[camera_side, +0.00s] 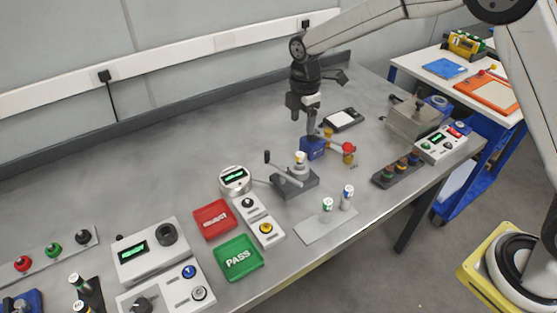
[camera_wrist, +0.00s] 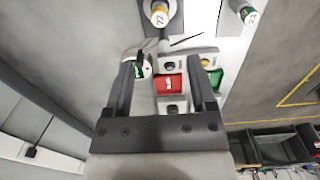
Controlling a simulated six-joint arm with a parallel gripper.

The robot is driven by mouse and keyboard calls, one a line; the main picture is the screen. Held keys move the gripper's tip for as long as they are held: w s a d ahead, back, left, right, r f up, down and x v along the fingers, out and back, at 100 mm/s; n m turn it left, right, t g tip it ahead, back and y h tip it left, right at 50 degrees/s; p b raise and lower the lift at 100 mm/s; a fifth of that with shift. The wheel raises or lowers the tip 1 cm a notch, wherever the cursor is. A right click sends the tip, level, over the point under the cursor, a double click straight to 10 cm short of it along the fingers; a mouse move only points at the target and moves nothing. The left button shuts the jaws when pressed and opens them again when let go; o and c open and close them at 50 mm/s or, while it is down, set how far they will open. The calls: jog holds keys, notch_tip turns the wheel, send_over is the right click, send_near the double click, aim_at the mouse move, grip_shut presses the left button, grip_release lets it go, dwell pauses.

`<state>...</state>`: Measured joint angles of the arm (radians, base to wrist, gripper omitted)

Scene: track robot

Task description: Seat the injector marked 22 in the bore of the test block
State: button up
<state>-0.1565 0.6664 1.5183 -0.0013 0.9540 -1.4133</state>
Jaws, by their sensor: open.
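The injector marked 22 (camera_wrist: 159,14), white-topped with a yellow band, is at the top edge of the wrist view, beyond my fingertips. In the side view, a yellow-banded injector (camera_side: 300,158) stands upright at the dark grey test block (camera_side: 295,186), which has a lever clamp; how deep it sits I cannot tell. My gripper (camera_side: 309,128) is above and behind the block, over a blue fixture (camera_side: 312,149). In the wrist view my gripper (camera_wrist: 170,62) is open, with nothing between its fingers.
Two injectors, one green-banded (camera_side: 327,205) and one blue-banded (camera_side: 347,194), stand on a pale plate (camera_side: 318,228) in front of the block. A round gauge (camera_side: 235,178), red tray (camera_side: 214,219) and green PASS tray (camera_side: 238,258) lie left. A dark rack (camera_side: 397,172) stands right.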

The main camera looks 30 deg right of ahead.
jog(key=s+d+m+t, duration=0.1)
jog(key=s+d+m, duration=0.3)
jog(key=s+m, duration=0.5)
jog(key=s+d+m+t, duration=0.1)
jog(key=s+d+m, duration=0.3)
jog(key=s+m, duration=0.5)
jog(key=s, duration=0.5)
jog(key=shift+f+t, duration=0.3)
jog(key=shift+f, duration=0.05)
